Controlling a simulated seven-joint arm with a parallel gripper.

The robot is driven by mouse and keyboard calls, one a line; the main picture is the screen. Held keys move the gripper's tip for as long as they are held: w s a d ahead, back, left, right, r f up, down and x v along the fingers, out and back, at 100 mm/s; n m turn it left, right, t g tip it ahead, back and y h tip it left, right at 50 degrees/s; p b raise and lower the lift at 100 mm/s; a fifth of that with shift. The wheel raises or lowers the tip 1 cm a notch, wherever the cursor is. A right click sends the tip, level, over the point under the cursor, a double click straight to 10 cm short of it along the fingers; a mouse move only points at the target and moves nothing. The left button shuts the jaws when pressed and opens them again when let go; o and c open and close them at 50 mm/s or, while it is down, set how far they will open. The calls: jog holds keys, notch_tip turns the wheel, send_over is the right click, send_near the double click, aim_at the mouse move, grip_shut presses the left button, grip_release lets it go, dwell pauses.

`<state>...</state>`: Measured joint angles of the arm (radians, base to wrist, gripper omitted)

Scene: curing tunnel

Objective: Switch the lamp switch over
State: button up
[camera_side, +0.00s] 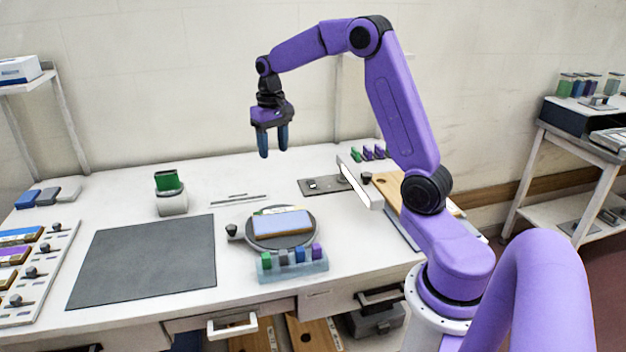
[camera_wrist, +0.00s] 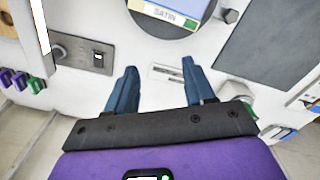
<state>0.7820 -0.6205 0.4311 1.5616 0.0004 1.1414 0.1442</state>
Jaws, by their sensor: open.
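My gripper (camera_side: 273,150) is open and empty, pointing down high above the back of the white table. Its two blue fingers also show apart in the wrist view (camera_wrist: 159,67). A small lamp switch (camera_wrist: 98,58), dark with a light mark, is set in a grey plate (camera_wrist: 82,56) left of my fingers. In the side view the switch (camera_side: 312,184) is on the plate's left end, below and right of my gripper. I cannot tell which way it is set. A white lamp bar (camera_side: 361,186) stands tilted at the plate's right end.
A round turntable (camera_side: 250,239) with a blue-topped block stands in front of the plate. A dark knob (camera_wrist: 59,52) is by the lamp. A dark mat (camera_side: 145,262) lies left. Several coloured pieces (camera_side: 367,153) stand behind the lamp. The air around my gripper is clear.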

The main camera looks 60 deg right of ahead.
jog(key=d+f+m, duration=0.1)
jog(key=d+m, duration=0.2)
jog(key=d, duration=0.6)
jog(key=m, duration=0.2)
send_near(313, 185)
notch_tip(313, 185, down, 8)
jog(key=shift+r, duration=0.25)
